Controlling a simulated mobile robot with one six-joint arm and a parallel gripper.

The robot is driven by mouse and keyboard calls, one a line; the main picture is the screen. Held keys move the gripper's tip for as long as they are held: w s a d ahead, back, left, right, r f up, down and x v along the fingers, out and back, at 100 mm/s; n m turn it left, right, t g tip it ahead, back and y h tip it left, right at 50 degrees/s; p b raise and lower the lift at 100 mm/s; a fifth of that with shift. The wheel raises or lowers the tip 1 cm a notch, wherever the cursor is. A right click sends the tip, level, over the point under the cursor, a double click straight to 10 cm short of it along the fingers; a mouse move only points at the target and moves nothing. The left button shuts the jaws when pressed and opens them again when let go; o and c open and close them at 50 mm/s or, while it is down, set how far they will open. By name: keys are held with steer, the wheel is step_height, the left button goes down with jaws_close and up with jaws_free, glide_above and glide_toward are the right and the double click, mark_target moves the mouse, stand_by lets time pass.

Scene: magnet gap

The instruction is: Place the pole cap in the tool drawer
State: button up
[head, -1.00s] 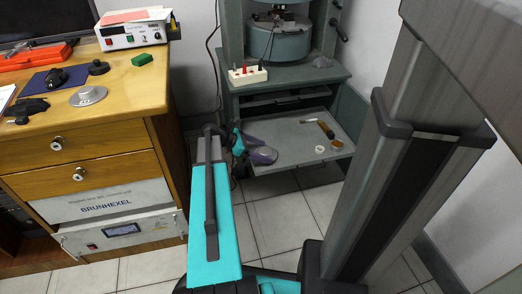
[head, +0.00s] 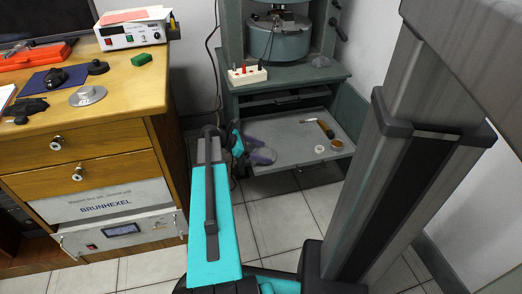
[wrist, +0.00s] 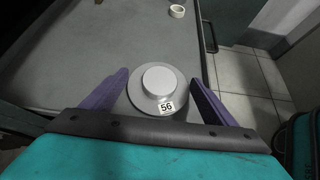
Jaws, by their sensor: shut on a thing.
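The pole cap (wrist: 158,90) is a grey disc with a paler raised top and a "56" label. In the wrist view it sits between the two purple fingers of my gripper (wrist: 157,95), which is shut on it. The tool drawer (wrist: 60,60) is the grey open tray below and beyond the cap. In the head view my gripper (head: 262,156) is at the left part of the pulled-out drawer (head: 285,136). The cap is not clearly seen there, and whether it touches the drawer floor cannot be told.
Tape-like rings (head: 337,143) and a hammer-like tool (head: 326,129) lie at the drawer's right. A white socket block (head: 247,75) stands on the shelf above. The wooden desk (head: 110,120) is at left, with another grey disc (head: 88,95) on it. The drawer's middle is clear.

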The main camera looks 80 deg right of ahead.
steer(key=shift+f, duration=0.2)
stand_by(0.3)
steer(key=o, duration=1.8)
steer(key=shift+o, duration=0.5)
steer(key=shift+f, duration=0.15)
steer(key=shift+w+a+r+p, duration=0.15)
steer(key=shift+w+r+p, duration=0.15)
steer(key=shift+w+r, duration=0.1)
steer(key=p+v, duration=0.4)
steer(key=v, duration=0.8)
steer(key=shift+w+r+p, duration=0.25)
steer(key=shift+w+p, duration=0.05)
steer(key=shift+a, duration=0.1)
